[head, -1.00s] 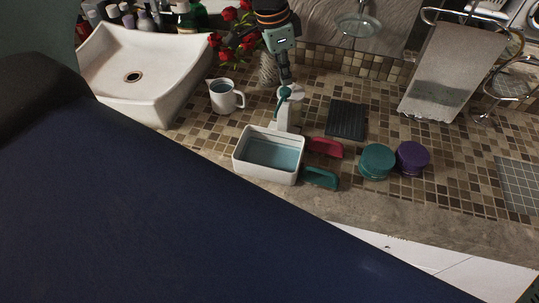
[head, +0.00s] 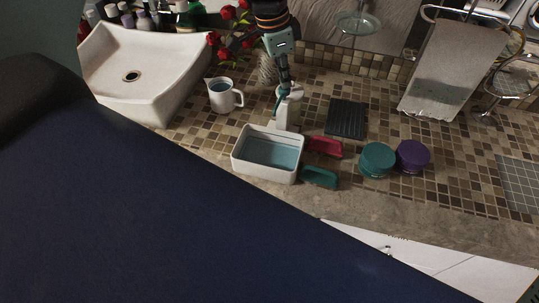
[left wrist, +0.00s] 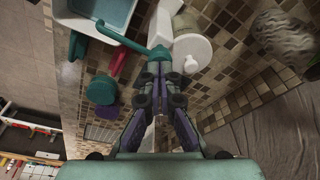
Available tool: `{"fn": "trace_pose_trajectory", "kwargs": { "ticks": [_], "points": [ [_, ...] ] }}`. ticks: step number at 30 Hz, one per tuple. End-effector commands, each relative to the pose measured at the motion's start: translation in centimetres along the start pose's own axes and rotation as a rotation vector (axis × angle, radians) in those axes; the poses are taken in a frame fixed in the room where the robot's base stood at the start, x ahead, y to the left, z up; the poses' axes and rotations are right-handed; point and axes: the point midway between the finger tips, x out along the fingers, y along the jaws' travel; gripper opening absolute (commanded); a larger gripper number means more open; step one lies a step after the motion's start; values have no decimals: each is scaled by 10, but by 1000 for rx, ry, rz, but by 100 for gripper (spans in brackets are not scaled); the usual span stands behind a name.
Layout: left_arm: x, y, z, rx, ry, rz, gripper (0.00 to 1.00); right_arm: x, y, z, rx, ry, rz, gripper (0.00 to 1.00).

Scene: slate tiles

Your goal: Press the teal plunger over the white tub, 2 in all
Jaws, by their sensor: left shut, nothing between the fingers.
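The white tub (head: 236,163) with blue liquid stands mid-counter in the head view; its corner shows in the left wrist view (left wrist: 136,10). Behind it stands a white dispenser (head: 290,110) with a teal plunger (head: 278,101), whose spout points toward the tub. In the left wrist view the teal plunger (left wrist: 136,50) is partly hidden by my fingertips. My left gripper (head: 285,84) is shut and empty, pointing down with its tips at the plunger's top; it also shows in the left wrist view (left wrist: 165,62). Contact looks likely but is hard to tell. My right gripper is out of view.
A red brush (head: 325,147) and a teal brush (head: 319,178) lie right of the tub, with teal (head: 377,160) and purple (head: 412,157) jars beyond. A pitcher (head: 224,95) and a sink (head: 150,70) are left. A dark ribbed mat (head: 346,118) lies right of the dispenser.

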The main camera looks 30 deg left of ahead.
Motion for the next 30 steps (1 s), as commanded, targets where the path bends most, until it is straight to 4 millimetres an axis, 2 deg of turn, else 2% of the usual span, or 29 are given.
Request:
{"fn": "trace_pose_trajectory", "kwargs": {
  "ticks": [17, 30],
  "points": [
    [19, 0, 4, 0, -1, 1, 0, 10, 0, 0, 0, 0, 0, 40],
    [10, 1, 3, 0, -2, 2, 0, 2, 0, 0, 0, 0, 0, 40]
  ]
}}
